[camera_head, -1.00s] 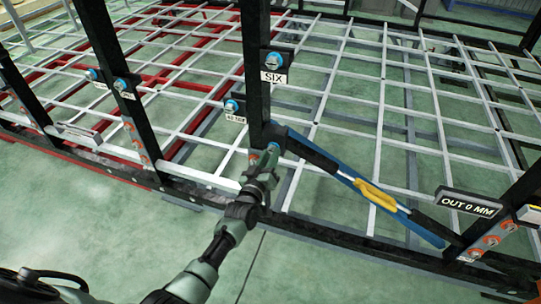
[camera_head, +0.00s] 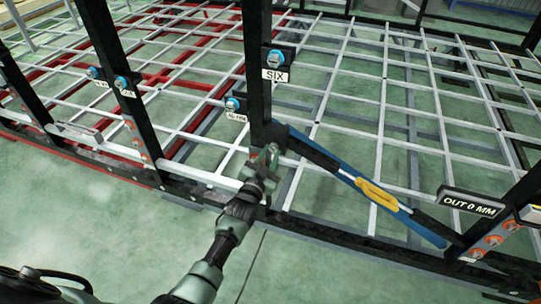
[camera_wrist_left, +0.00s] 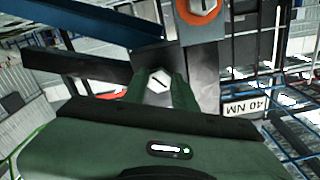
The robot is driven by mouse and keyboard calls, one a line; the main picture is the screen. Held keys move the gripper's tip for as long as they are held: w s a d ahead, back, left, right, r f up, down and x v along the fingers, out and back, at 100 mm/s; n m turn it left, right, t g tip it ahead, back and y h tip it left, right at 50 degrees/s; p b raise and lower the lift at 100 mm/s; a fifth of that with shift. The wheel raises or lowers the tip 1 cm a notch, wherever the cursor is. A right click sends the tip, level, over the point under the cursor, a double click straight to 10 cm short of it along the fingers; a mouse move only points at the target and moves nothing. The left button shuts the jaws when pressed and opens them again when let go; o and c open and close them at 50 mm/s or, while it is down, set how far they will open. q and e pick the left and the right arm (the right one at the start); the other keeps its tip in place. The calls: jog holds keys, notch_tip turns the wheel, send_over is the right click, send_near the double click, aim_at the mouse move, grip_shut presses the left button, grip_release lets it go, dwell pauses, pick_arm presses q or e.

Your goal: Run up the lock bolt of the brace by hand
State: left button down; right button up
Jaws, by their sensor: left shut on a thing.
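The brace (camera_head: 325,163) is a blue and black diagonal bar with a yellow middle piece (camera_head: 376,194). It runs from the foot of a black post (camera_head: 257,75) down to the right. My left gripper (camera_head: 267,160) is at the brace's upper end by the post. In the left wrist view, its green fingers (camera_wrist_left: 158,90) are shut around a silver hex bolt head with a dark line, the lock bolt (camera_wrist_left: 157,80). The fingers hide the bolt in the head view. My right gripper is not in view.
Above the lock bolt in the wrist view is another hex bolt with an orange ring (camera_wrist_left: 198,8). A "40 NM" label (camera_wrist_left: 246,106) is to the right. Blue-headed bolts and a "SIX" sign (camera_head: 274,75) are on the posts. An "OUT 0 MM" sign (camera_head: 468,203) is at right.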

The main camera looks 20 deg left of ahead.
pick_arm(q)
jog(key=shift+s+f+m, duration=0.15)
jog(key=shift+f+m, duration=0.25)
jog(key=shift+m, duration=0.3)
jog(key=c, duration=1.3)
grip_release()
jog(key=shift+o, duration=0.9)
jog(key=shift+s+r, duration=0.1)
jog(key=shift+r, duration=0.25)
jog(key=shift+s+f, duration=0.1)
jog(key=shift+s, duration=0.4)
jog(key=s+b, duration=0.1)
jog(key=s, duration=0.6)
jog(key=shift+a, duration=0.1)
